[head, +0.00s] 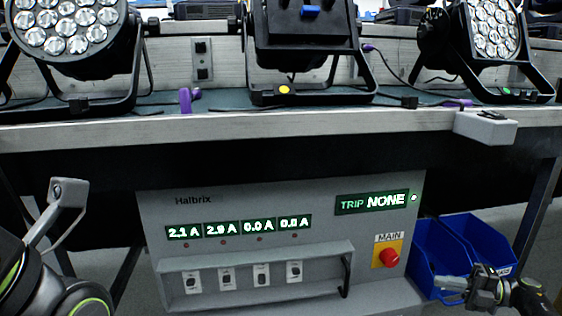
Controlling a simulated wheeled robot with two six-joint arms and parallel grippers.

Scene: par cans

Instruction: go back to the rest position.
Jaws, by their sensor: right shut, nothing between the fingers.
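My right gripper (452,288) is at the lower right, shut and empty, its fingers pointing left in front of the blue bins. My left arm comes in at the lower left corner, and its fingers do not show. The grey Halbrix power panel (300,235) is under the bench, with readouts of 2.1 A, 2.9 A, 0.0 A and what looks like 0.0 A. Its trip display (372,202) reads NONE with a lit dot beside it. A row of switches (262,274) sits below the readouts. A red MAIN button (389,257) is on a yellow plate.
The bench (250,122) carries three par cans: left (70,40), middle (302,40) and right (490,35). A grey box (486,127) is at its front edge. Blue bins (432,248) stand right of the panel. A guard bar (346,272) projects by the switches.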

